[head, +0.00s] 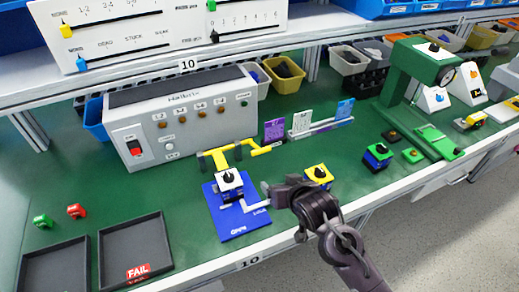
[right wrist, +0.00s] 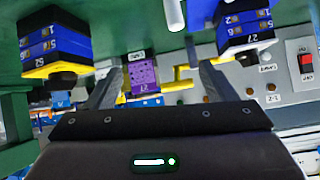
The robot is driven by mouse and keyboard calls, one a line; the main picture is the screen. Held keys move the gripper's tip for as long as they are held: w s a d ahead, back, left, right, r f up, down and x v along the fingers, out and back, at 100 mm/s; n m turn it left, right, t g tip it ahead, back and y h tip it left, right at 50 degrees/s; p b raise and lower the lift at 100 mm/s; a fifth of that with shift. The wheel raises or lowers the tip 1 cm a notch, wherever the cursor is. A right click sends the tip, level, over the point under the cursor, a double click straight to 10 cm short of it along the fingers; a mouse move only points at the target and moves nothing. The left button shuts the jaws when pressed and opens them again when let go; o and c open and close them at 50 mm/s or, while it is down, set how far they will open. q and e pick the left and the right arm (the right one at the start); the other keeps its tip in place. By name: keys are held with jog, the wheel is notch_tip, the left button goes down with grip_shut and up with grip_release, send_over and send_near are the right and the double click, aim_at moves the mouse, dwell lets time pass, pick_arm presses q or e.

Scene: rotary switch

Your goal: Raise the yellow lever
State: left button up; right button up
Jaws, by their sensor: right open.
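The yellow lever (head: 262,150) is part of a yellow clamp (head: 217,158) at the back of a blue fixture plate (head: 240,222), and it points right, lying low. A white-topped switch block (head: 229,182) with a black knob sits in the fixture. My right gripper (head: 268,190) is just right of the fixture, in front of the lever and apart from it. In the right wrist view the two fingers (right wrist: 158,70) are spread with nothing between them, and part of the yellow lever (right wrist: 184,74) shows beyond. My left gripper is not in view.
A grey test box (head: 180,120) with a red switch stands behind the fixture. Purple and grey cards (head: 275,129) stand behind the lever. A yellow switch block (head: 319,177) is right of my gripper. Dark trays (head: 137,250) lie at front left; a green press (head: 415,75) stands at right.

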aim_at(262, 153)
jog(key=w+a+t, duration=0.1)
jog(key=w, duration=0.1)
jog(key=w+r+y, duration=0.1)
jog(key=w, duration=0.1)
jog(key=w+a+r+t, duration=0.1)
jog(key=w, duration=0.2)
jog(key=shift+a+r+t, duration=0.2)
jog(key=shift+a+t, duration=0.1)
jog(key=shift+a, duration=0.05)
jog(key=shift+p+x, duration=0.3)
jog(key=shift+x, duration=3.5)
jog(key=shift+a, duration=0.15)
